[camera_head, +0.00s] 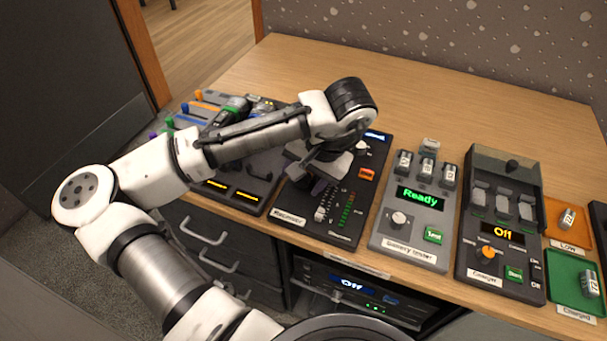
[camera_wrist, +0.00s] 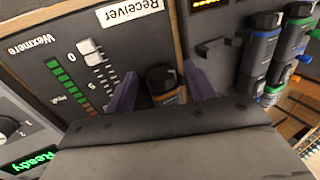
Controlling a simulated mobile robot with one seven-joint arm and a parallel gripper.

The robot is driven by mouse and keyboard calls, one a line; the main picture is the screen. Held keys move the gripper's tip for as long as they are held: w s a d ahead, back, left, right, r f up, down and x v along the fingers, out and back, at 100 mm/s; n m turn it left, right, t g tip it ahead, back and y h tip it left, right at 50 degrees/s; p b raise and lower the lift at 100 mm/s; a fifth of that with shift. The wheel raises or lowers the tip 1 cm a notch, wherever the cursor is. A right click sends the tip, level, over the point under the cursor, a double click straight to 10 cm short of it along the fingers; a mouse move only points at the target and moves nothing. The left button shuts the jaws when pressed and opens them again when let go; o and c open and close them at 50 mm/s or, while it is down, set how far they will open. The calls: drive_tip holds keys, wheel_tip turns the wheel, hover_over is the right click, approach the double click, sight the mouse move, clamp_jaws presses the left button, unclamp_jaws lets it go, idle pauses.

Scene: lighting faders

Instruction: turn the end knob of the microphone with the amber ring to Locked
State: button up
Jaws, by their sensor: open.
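My gripper (camera_head: 318,180) is over the left part of the Receiver panel (camera_head: 325,232), pointing down, with its jaws apart. In the wrist view, its two purple fingers (camera_wrist: 158,90) stand on either side of a short dark cylinder (camera_wrist: 161,76) with a brownish-amber patch. I cannot tell whether this is the microphone with the amber ring, or whether the fingers touch it. Dark microphone-like bodies with blue and green bands (camera_wrist: 262,50) lie to the right in the wrist view. No knob lettering is readable.
A battery tester (camera_head: 411,240) showing Ready and a charger (camera_head: 497,280) showing Off stand to the right. Orange and green trays (camera_head: 566,262) are at the far right. A console with coloured-ended faders is partly hidden behind my arm. The back of the desk (camera_head: 450,105) is clear.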

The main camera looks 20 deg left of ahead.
drive_tip(key=shift+r, duration=0.1)
drive_tip(key=p+v, duration=0.1)
drive_tip(key=v, duration=1.2)
drive_tip(key=shift+d+r, duration=0.2)
drive_tip(key=shift+r, duration=0.1)
